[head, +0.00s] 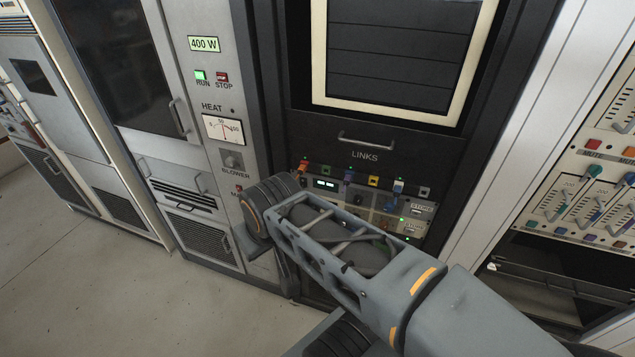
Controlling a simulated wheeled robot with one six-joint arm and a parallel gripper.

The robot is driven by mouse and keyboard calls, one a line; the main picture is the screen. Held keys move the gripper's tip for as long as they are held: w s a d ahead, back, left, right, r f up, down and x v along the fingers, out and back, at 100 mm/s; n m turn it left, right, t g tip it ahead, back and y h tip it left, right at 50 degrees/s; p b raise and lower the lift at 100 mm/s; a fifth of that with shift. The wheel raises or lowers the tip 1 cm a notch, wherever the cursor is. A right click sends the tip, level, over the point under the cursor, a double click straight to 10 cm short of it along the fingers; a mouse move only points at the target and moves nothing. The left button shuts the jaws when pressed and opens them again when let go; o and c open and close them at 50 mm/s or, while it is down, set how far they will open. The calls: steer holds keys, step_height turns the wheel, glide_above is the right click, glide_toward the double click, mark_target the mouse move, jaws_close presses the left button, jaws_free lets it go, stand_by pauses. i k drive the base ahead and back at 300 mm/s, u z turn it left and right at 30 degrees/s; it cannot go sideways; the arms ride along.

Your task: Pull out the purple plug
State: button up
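A small purple plug (348,178) sits in the row of coloured sockets on the links panel (385,199), below the word LINKS. It is between a lit green display on its left and a yellow socket on its right. It is small, and I cannot tell how deep it sits. My arm crosses the lower middle of the head view, its elbow just left of and below the panel. My gripper does not show; the far part of my arm is hidden behind the nearer link.
An orange plug (302,169), a yellow socket (374,181) and a blue plug (398,186) share the row. A drawer handle (366,140) is above. The 400 W cabinet (207,100) is at left, a slider rack (584,195) at right. Open floor (90,290) lies lower left.

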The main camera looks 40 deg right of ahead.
mark_target(347, 180)
steer(key=u, duration=2.05)
steer(key=k, duration=1)
steer(key=z, duration=0.45)
